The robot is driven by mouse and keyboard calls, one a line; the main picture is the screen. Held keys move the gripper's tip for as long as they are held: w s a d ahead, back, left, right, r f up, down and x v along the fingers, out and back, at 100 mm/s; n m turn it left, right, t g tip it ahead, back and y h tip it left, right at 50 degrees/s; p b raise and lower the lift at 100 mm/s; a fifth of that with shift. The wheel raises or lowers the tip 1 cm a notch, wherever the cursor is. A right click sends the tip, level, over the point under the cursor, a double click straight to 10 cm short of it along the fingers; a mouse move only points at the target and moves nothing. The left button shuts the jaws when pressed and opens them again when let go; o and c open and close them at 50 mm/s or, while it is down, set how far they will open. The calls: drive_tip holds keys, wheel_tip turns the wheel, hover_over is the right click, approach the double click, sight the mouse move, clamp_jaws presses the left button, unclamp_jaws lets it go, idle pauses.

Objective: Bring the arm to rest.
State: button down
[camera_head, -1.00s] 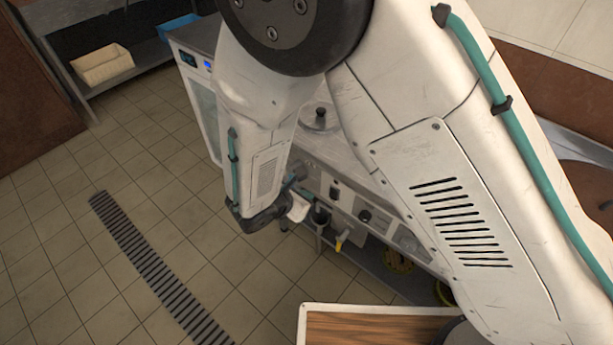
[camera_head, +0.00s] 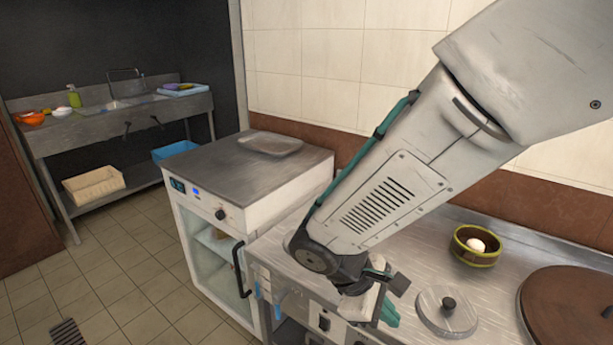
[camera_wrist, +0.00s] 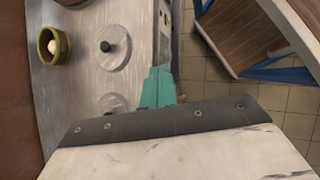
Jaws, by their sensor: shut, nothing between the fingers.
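My arm reaches in from the upper right in the head view and bends down over the steel counter's front edge. My gripper (camera_head: 388,312) hangs at the arm's end, partly hidden behind the wrist; its teal fingers point down. In the wrist view the teal fingers (camera_wrist: 158,88) are together with nothing between them. They are beside the counter's edge, apart from the lidded pot well and the bowl.
The steel counter (camera_head: 455,225) holds a round lid with a black knob (camera_head: 447,312), a green-rimmed bowl with a white round thing (camera_head: 476,246), and a large brown lid (camera_head: 570,305). A glass-fronted cabinet (camera_head: 210,250) stands left. A sink table (camera_head: 85,135) is behind. Floor at left is clear.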

drive_tip(key=s+d+r+m+t+y, duration=0.1)
drive_tip(key=s+d+r+m+y, duration=0.2)
drive_tip(key=s+d+r+m, duration=0.2)
drive_tip(key=s+d+r+m+t+y, duration=0.1)
drive_tip(key=s+d+r+m+y, duration=0.3)
drive_tip(key=r, duration=0.6)
drive_tip(key=s+d+m, duration=0.2)
drive_tip(key=d+m, duration=0.1)
drive_tip(key=shift+s+r, duration=0.2)
drive_tip(key=shift+r, duration=0.05)
drive_tip(key=shift+d, duration=0.1)
